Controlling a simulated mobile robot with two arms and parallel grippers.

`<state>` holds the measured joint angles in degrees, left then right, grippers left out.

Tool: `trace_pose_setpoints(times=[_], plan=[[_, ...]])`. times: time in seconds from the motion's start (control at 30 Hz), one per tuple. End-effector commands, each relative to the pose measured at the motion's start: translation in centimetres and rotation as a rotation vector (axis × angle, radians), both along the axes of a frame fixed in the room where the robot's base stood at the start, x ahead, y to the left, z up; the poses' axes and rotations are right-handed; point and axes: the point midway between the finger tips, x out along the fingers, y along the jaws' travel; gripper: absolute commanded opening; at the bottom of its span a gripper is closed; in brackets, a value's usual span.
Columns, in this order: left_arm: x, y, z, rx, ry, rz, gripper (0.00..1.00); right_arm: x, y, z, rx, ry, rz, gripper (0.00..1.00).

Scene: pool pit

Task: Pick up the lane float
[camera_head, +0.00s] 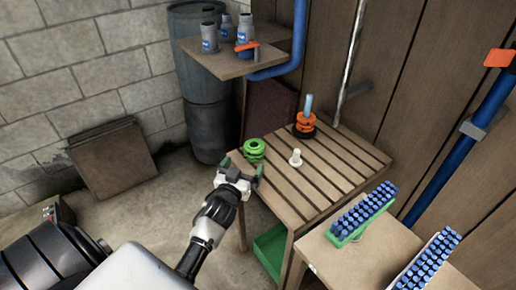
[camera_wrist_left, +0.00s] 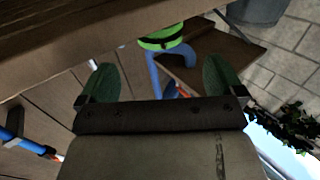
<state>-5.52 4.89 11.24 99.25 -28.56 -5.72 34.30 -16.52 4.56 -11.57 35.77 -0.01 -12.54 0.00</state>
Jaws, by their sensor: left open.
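A green lane float (camera_head: 254,149), ring-shaped with a dark centre, sits at the left corner of the slatted wooden table (camera_head: 318,178). It also shows in the left wrist view as a green round piece (camera_wrist_left: 160,37) at the top, partly cut by the table edge. My left gripper (camera_head: 242,167) is open and empty, just in front of and slightly below the float, near the table's corner. Its green-padded fingers (camera_wrist_left: 161,80) stand wide apart in the left wrist view, with the float beyond them. My right gripper is not in view.
An orange float stack (camera_head: 305,124) on a blue peg and a small white peg piece (camera_head: 295,158) stand on the table. Brushes (camera_head: 362,212) with blue bristles lie on a nearer bench. A shelf (camera_head: 232,62) holds several bottles. A green crate (camera_head: 270,250) sits below.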

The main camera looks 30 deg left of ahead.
Motion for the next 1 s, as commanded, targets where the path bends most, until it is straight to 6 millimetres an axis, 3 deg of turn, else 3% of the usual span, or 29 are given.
trace_pose_setpoints(times=[0.2, 0.4, 0.7, 1.0], plan=[[3.5, 0.8, 0.0, 0.0, -0.002, 0.0, 0.97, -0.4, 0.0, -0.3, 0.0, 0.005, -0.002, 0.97], [5.1, 1.2, 0.0, 0.001, 0.0, -0.001, 0.97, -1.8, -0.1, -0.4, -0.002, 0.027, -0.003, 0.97], [9.0, 2.2, 0.0, 0.0, -0.002, 0.0, 0.97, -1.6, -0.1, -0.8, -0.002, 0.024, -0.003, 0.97], [10.0, 2.5, 0.0, 0.0, 0.0, -0.001, 0.97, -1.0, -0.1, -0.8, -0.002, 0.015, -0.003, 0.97]])
